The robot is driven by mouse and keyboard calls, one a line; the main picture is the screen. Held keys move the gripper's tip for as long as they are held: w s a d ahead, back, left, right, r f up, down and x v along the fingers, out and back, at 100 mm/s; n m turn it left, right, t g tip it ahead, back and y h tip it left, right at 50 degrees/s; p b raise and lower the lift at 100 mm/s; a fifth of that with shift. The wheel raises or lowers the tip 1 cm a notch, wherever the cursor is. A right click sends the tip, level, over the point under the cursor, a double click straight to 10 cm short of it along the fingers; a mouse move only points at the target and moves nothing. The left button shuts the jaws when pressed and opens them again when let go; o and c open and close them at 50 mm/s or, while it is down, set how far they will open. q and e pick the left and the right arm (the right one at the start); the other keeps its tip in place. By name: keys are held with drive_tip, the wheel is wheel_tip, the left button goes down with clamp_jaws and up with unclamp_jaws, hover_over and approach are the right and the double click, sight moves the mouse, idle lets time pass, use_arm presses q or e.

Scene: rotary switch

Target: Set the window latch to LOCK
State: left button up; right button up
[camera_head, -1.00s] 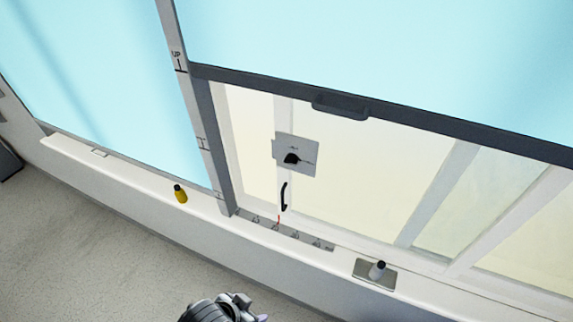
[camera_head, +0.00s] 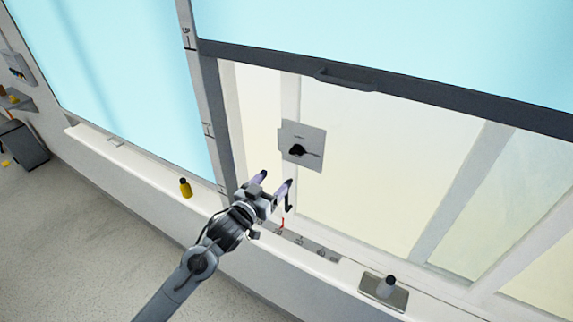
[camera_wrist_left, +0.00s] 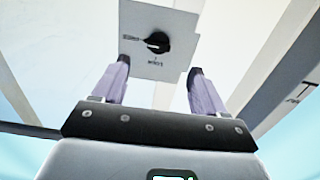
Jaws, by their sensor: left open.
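The window latch is a black rotary knob (camera_head: 297,150) on a grey square plate (camera_head: 313,147), fixed to the pale window frame. In the left wrist view the black knob (camera_wrist_left: 157,42) sits on its plate (camera_wrist_left: 140,22), with small markings too small to read surely. My left gripper (camera_head: 275,182) is open and empty, with purple fingers and dark tips. It is below and left of the plate in the head view. In the left wrist view the knob shows beyond and between the two fingertips (camera_wrist_left: 160,72), apart from them. My right gripper is not in view.
A hook strip (camera_head: 305,243) runs along the sill. A yellow bottle (camera_head: 186,188) and a grey-white bottle on a tray (camera_head: 397,297) stand on the sill. A dark sash bar (camera_head: 430,97) crosses above.

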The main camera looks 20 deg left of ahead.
sight(295, 153)
use_arm(q)
drive_tip(key=w, duration=0.3)
drive_tip(key=w+d+r+p, duration=0.1)
drive_tip(key=w, duration=0.3)
drive_tip(key=w+p, duration=0.1)
drive_tip(key=w, duration=0.3)
drive_tip(key=shift+d+r, duration=0.3)
drive_tip(key=shift+d, duration=0.05)
drive_tip(key=c, duration=1.1)
drive_tip(key=shift+o, duration=0.2)
